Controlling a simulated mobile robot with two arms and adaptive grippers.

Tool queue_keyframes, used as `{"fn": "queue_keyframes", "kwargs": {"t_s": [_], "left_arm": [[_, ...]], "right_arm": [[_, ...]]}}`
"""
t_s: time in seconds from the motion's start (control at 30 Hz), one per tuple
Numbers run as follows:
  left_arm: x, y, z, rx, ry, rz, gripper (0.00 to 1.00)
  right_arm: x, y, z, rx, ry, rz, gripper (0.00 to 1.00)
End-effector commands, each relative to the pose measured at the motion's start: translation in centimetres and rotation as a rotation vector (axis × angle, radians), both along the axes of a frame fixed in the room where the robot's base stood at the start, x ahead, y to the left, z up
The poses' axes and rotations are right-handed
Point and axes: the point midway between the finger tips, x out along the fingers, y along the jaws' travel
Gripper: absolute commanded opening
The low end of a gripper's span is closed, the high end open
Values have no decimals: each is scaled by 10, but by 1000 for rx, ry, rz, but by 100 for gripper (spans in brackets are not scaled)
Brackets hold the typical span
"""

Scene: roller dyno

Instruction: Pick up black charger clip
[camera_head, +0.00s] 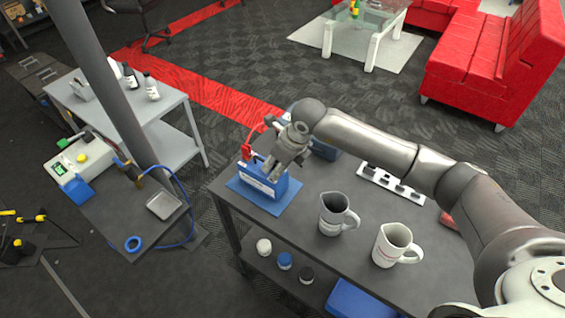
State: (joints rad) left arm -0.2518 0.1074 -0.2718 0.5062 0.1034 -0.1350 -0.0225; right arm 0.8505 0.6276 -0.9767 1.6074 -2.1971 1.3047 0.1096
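A blue and white battery-like box (263,180) stands on a blue mat (284,205) at the left end of the dark table. A red clip (246,152) with a red cable sits at its upper left. My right gripper (272,168) reaches in from the right and is just above the box, covering part of its top. Its fingers point down, but their gap is too small to read. I cannot make out the black charger clip; it may be hidden by the gripper. My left gripper is not in view.
A grey jug (334,214) and a white jug (391,246) stand on the table (300,242), right of the mat. A white strip with dark items (391,184) lies behind them. A blue object (323,150) is behind the gripper. A lower shelf holds small jars.

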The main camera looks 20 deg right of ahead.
Motion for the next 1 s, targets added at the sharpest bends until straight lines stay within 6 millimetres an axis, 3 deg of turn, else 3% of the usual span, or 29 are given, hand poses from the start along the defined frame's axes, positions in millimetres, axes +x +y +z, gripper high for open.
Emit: {"fn": "queue_keyframes", "kwargs": {"t_s": [0.03,0.2,0.57,0.8,1.0], "left_arm": [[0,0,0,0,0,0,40],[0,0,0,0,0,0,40],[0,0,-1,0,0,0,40],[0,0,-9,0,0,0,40],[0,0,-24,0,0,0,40]], "right_arm": [[0,0,0,0,0,0,21],[0,0,0,0,0,0,0],[1,0,5,1,-2,0,0],[1,0,33,1,-6,1,0],[-31,10,68,1,-10,5,0]]}}
